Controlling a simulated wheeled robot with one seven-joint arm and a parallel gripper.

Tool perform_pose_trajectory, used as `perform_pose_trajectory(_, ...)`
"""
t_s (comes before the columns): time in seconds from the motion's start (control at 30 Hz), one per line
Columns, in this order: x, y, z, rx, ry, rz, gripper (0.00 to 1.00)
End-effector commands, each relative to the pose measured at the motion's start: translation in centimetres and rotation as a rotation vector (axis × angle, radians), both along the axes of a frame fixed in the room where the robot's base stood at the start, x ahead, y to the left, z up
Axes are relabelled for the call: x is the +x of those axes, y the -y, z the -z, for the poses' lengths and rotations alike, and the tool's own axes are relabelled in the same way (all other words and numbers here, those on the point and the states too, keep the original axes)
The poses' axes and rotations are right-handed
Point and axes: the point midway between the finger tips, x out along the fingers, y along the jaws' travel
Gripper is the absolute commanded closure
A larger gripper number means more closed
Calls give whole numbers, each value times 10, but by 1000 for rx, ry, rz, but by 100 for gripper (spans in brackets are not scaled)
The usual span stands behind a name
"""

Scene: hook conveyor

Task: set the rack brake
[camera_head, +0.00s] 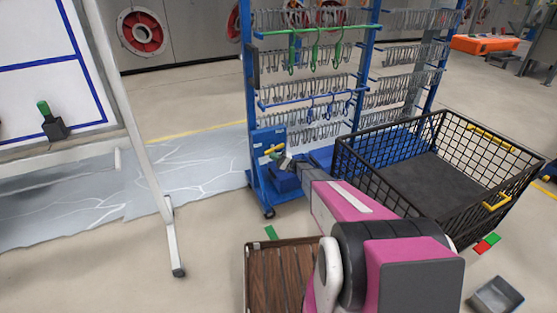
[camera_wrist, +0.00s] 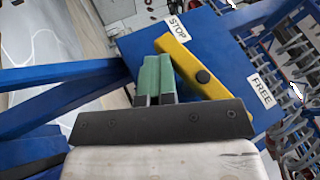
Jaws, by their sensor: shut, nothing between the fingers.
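The rack brake is a yellow lever (camera_wrist: 184,56) with a black pivot on a blue plate (camera_wrist: 133,43) of the rack. The white STOP label (camera_wrist: 177,27) is by the lever's upper end. The FREE label (camera_wrist: 262,90) is to its right. The lever's lower end is hidden behind my gripper. In the head view the lever (camera_head: 273,150) shows small on the blue rack (camera_head: 248,100). My gripper (camera_wrist: 156,72) has green fingertips, shut and empty, just left of the lever. I cannot tell whether they touch it.
A black wire basket cart (camera_head: 440,165) stands right of my arm. A wooden-bottomed crate (camera_head: 262,272) and a grey bin (camera_head: 496,295) are near the front. A whiteboard stand (camera_head: 135,130) is at left. Metal hooks (camera_head: 300,55) hang on the rack.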

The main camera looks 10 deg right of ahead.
Motion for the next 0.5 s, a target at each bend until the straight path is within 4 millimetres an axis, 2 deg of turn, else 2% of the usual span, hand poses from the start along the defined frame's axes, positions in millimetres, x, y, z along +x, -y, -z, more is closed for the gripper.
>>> perform_pose_trajectory(0.2,3,-14,-3,127,-41,-1,100)
perform_pose_trajectory(0.5,3,-19,-5,213,-69,2,100)
